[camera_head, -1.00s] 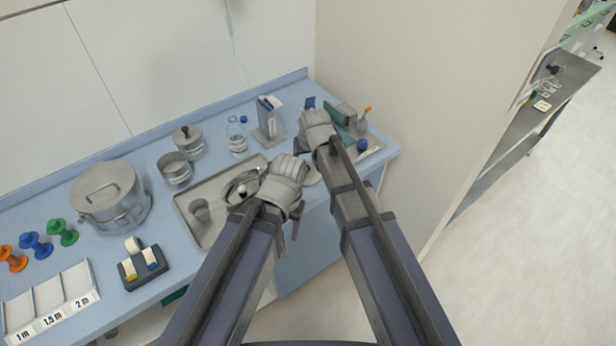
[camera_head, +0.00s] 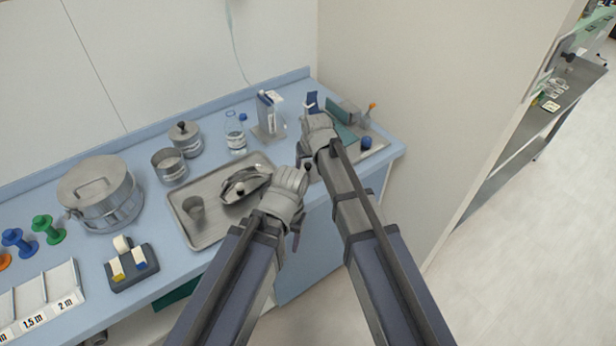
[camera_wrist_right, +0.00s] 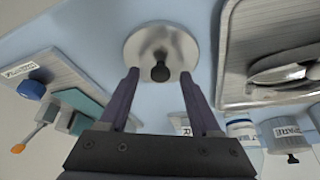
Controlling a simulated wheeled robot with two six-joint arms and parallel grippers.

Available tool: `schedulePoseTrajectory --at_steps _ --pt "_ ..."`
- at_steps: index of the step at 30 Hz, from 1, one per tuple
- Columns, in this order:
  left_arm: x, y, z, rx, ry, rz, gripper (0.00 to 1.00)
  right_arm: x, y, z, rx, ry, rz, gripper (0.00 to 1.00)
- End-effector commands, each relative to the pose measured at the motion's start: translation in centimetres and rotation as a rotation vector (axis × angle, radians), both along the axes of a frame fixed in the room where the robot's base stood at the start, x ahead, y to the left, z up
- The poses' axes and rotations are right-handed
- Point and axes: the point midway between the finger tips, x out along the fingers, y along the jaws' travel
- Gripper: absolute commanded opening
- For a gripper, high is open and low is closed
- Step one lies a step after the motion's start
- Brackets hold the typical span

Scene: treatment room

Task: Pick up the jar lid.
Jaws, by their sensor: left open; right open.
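The jar lid, a round metal disc with a black knob, lies on the blue counter in the right wrist view (camera_wrist_right: 150,38). In the head view it is mostly hidden behind my grippers, with a bit of its rim (camera_head: 315,177) showing. My right gripper (camera_wrist_right: 160,76) is open, its two fingers pointing toward the lid, with the knob in line between the fingertips; nothing is held. In the head view my right gripper (camera_head: 303,150) is above the counter near the lid. My left gripper (camera_head: 298,215) is open and empty at the counter's front edge, beside the tray.
A metal tray (camera_head: 215,235) with a cup and kidney dish lies left of the lid. Behind stand an open metal jar (camera_head: 171,168), a lidded jar (camera_head: 187,142) and a bottle (camera_head: 235,135). Another tray (camera_wrist_right: 45,62) with a blue-capped item lies on the lid's other side.

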Motion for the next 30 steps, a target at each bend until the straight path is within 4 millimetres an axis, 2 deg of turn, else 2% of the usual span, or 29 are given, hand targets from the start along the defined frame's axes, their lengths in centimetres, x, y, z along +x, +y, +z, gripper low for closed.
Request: schedulePoseTrajectory --at_steps 1,8,25,30 --pt "0.00 0.00 -0.52 0.000 0.000 0.000 0.61 0.17 0.05 -0.52 0.000 0.000 0.000 0.64" --pt "0.00 0.00 -0.31 0.000 0.000 0.000 0.61 0.14 0.04 -0.31 0.000 0.000 0.000 0.64" --pt "0.00 0.00 -0.31 0.000 0.000 0.000 0.61 0.14 0.04 -0.31 0.000 0.000 0.000 0.00" --pt "0.00 0.00 -0.31 0.000 0.000 0.000 0.61 0.14 0.04 -0.31 0.000 0.000 0.000 0.00"
